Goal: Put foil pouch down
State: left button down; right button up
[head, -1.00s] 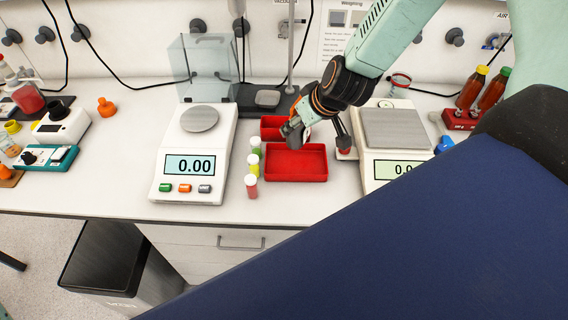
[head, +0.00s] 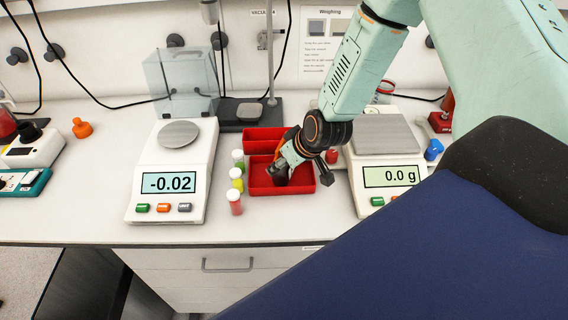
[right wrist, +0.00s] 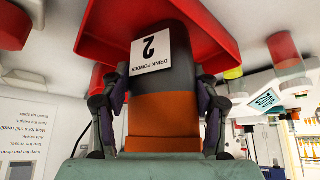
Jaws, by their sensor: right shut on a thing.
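A foil pouch (right wrist: 166,122), dark grey and orange with a white "Drink powder 2" label, is held between both fingers of my right gripper (right wrist: 160,90) in the right wrist view. In the head view my right gripper (head: 284,166) is low over the front red tray (head: 258,189), with the dark end of the pouch inside its outline. The red tray also fills the top of the right wrist view (right wrist: 225,35). I cannot tell whether the pouch touches the tray floor. My left gripper is not in view.
A second red tray (head: 262,136) lies behind. Several small capped vials (head: 236,205) stand along the left side.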

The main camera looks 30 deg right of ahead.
jog(key=shift+r, duration=0.15)
jog(key=shift+a+f, duration=0.2)
jog(key=shift+a, duration=0.05)
jog(key=o, duration=1)
jog(key=shift+c, duration=0.2)
jog(key=o, duration=0.4)
jog(key=shift+d, duration=0.2)
jog(key=shift+a, duration=0.1)
